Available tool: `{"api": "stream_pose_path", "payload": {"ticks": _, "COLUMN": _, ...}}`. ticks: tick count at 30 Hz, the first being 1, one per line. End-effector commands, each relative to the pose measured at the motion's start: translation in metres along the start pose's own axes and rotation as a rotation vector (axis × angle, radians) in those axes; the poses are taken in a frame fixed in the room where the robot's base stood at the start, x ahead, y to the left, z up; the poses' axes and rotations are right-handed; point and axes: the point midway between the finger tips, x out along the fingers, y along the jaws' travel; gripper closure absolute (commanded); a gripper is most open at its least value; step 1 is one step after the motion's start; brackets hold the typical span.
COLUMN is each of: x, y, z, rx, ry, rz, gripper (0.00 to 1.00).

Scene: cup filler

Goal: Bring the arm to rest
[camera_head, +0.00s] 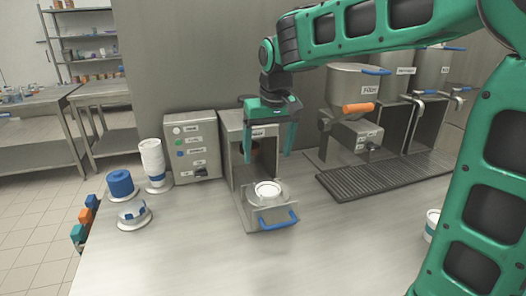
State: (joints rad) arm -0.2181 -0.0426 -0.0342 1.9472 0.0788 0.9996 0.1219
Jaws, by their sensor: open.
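My gripper (268,140) hangs from my green arm near the middle of the head view. Its two green fingers point down and stand apart, with nothing between them. It is in front of the upper part of a steel machine (231,150). Below it, a pulled-out drawer (254,214) with a blue handle (278,221) holds a white round cup (268,189). My arm reaches in from the upper right and runs down the right side of the picture.
A control box (193,147), a stack of white cups (152,160), a blue stack (120,184) and a small holder (133,214) stand at left. A hopper (355,90) with an orange handle (357,107) and a dark grate (380,174) are at right.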

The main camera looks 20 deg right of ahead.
Motion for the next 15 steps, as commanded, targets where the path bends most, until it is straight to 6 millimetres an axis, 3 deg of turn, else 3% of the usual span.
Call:
{"api": "stream_pose_path", "payload": {"ticks": 5, "x": 0.000, "y": 0.003, "z": 0.001, "rx": 0.004, "ry": -0.001, "rz": 0.001, "gripper": 0.21}}
{"api": "stream_pose_path", "payload": {"ticks": 8, "x": 0.000, "y": 0.018, "z": 0.012, "rx": 0.028, "ry": -0.010, "rz": 0.010, "gripper": 0.21}}
{"api": "stream_pose_path", "payload": {"ticks": 11, "x": 0.001, "y": 0.049, "z": 0.036, "rx": 0.081, "ry": -0.028, "rz": 0.026, "gripper": 0.21}}
{"api": "stream_pose_path", "payload": {"ticks": 15, "x": 0.003, "y": 0.104, "z": 0.093, "rx": 0.187, "ry": -0.070, "rz": 0.053, "gripper": 0.21}}
